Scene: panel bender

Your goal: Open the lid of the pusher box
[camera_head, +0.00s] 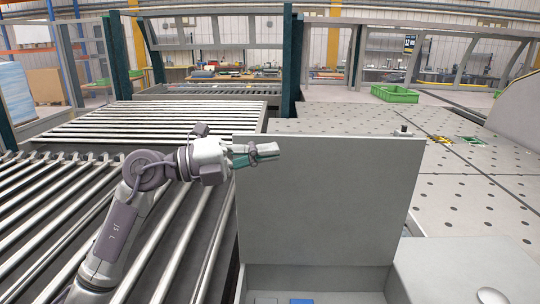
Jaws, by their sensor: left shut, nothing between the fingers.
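The pusher box (262,276) is grey and sits at the bottom middle, cut off by the lower edge. Its lid (325,205) is a flat grey panel standing upright at the back of the box, so the lid is open. A small dark knob (403,131) shows at the lid's top right edge. Part of the inside is visible, with a blue item (301,301) at the bottom. My left gripper (272,150) is shut and empty, in front of the lid's upper left part; I cannot tell whether it touches the lid. My right gripper is not in view.
Metal roller conveyors (60,215) fill the left side. A grey perforated table (480,190) spreads to the right, with a green crate (395,94) behind it. A dark green post (292,65) stands behind the lid.

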